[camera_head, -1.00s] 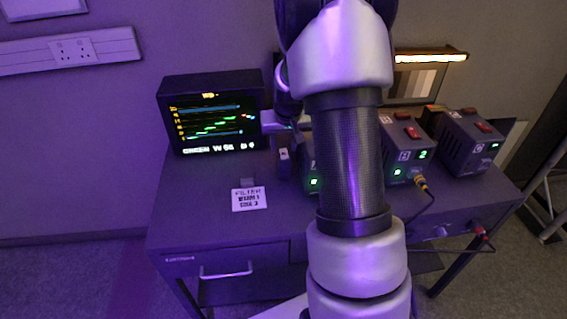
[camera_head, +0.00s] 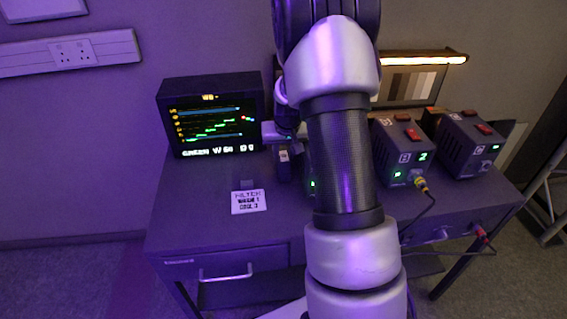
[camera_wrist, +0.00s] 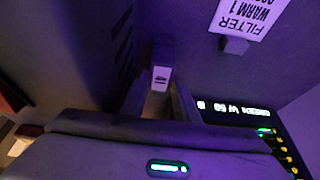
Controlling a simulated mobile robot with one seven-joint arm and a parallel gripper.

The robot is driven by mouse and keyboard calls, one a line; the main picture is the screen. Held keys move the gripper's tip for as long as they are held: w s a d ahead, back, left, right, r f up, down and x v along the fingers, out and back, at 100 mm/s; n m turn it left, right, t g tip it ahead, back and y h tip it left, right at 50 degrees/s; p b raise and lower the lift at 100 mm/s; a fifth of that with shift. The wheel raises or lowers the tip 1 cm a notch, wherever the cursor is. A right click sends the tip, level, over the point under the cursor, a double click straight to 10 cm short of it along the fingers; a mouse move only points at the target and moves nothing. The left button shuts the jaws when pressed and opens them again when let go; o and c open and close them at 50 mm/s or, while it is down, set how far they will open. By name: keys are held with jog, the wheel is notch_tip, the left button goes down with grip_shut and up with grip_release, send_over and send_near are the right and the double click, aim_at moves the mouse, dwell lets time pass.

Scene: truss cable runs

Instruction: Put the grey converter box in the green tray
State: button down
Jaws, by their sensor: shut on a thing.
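A small dark grey upright box with a white label (camera_head: 284,165), which looks like the converter box, stands on or just above the desk, right of the monitor. In the wrist view the labelled box (camera_wrist: 161,55) sits between the fingers of my gripper (camera_wrist: 160,100). My gripper (camera_head: 284,146) is shut on it from above, partly hidden by my arm in the head view. I cannot tell whether the box touches the desk. I see no green tray in either view.
A monitor (camera_head: 211,115) stands at the back left, with a filter card (camera_head: 249,201) in front. Grey power units B (camera_head: 403,150) and C (camera_head: 468,145) stand on the right, with a cable at B. Another unit is mostly hidden behind my arm. The desk's left front (camera_head: 195,215) is clear.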

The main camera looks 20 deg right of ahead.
jog(key=shift+r, duration=0.15)
notch_tip(320, 180, up, 18)
jog(key=p, duration=0.2)
jog(key=s+a+f+n+y+p, duration=0.1)
jog(key=s+a+f+n+p, duration=0.2)
jog(key=s+a+p, duration=0.7)
jog(key=s+a+f, duration=0.2)
jog(key=s+a, duration=0.1)
jog(key=a, duration=0.3)
jog(key=shift+s+a+f, duration=0.2)
jog(key=shift+s, duration=0.2)
